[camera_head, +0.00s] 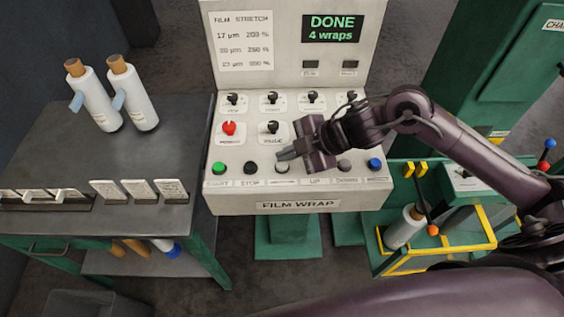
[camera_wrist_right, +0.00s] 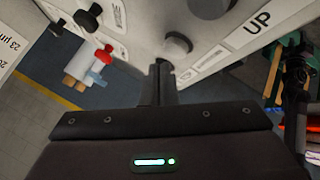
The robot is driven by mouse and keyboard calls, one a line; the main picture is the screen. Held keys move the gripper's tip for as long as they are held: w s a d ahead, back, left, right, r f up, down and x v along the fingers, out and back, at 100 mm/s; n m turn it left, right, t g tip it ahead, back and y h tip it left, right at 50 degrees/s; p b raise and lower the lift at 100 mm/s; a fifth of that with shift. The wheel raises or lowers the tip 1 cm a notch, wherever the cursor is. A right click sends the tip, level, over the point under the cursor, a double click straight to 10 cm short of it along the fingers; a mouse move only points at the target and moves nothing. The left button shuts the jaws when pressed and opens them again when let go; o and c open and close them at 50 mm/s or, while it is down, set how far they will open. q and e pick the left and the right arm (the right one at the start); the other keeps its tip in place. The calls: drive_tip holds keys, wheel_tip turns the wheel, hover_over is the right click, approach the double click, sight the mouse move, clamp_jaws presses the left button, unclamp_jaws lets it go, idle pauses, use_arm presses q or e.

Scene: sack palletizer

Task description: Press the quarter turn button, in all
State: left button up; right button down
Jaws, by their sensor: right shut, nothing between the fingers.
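The FILM WRAP panel (camera_head: 235,200) has a row of round buttons along its lower face. The pale third button (camera_head: 282,169), between STOP and UP, has a label too small to read in the head view; I take it as the quarter turn button. My right gripper (camera_head: 282,156) is shut and empty, its tips just above this button in the picture. In the right wrist view the closed fingertips (camera_wrist_right: 160,68) are close beside a grey round button (camera_wrist_right: 178,46). I cannot tell whether they touch it. The gripper hides the UP button in the head view. My left gripper is out of view.
The panel's screen (camera_head: 332,28) reads "DONE 4 wraps". A green button (camera_head: 219,168), black STOP button (camera_head: 250,167) and blue button (camera_head: 375,164) share the row. Knobs and a red button (camera_head: 228,128) sit above. A dark bench (camera_head: 60,165) with two bottles stands left.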

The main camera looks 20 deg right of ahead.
drive_tip(key=shift+f, duration=0.45)
